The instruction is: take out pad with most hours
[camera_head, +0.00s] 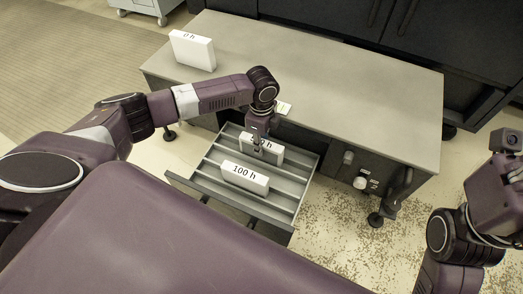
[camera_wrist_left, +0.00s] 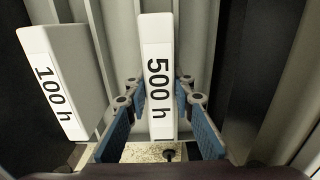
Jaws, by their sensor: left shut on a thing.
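A white pad labelled 500 h (camera_wrist_left: 157,75) stands in the open drawer (camera_head: 206,186). In the head view this pad (camera_head: 272,156) is partly hidden behind my left gripper (camera_head: 258,146). In the left wrist view my left gripper (camera_wrist_left: 160,108) has its blue fingers on both sides of the pad and is shut on it. A white pad labelled 100 h (camera_head: 245,178) stands in the drawer nearer to me; it also shows in the left wrist view (camera_wrist_left: 55,80). My right gripper (camera_head: 508,152) is at the right edge, and its fingers do not show clearly.
A white pad labelled 0 h (camera_head: 193,50) stands on the grey bench top (camera_head: 320,85) at its left end. A small pale item (camera_head: 284,108) lies near the bench's front edge. Knobs and a handle are on the bench front right of the drawer. Most of the bench top is clear.

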